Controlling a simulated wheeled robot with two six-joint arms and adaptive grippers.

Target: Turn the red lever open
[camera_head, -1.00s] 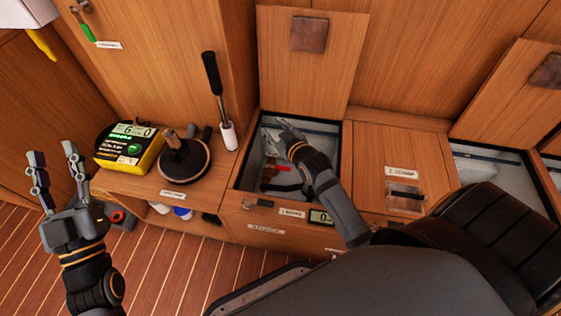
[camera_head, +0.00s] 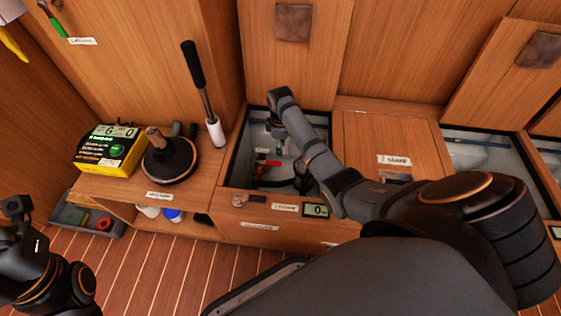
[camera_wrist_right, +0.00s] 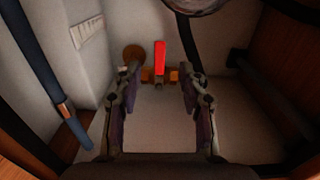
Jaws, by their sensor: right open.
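The red lever (camera_head: 268,163) sits low inside the open locker bin in the head view. In the right wrist view the red lever (camera_wrist_right: 160,60) stands upright in the picture above a brass valve body (camera_wrist_right: 160,77). My right gripper (camera_wrist_right: 160,79) is open, its two fingers on either side of the lever in the picture. Nothing is between the fingertips that I can see held; contact cannot be told. In the head view my right arm reaches down into the bin and hides part of the gripper. My left gripper (camera_head: 16,208) is partly in view at the lower left, its fingers unclear.
A yellow meter (camera_head: 110,150), a black round-based device (camera_head: 170,162) and an upright pump handle (camera_head: 203,90) stand on the counter to the left.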

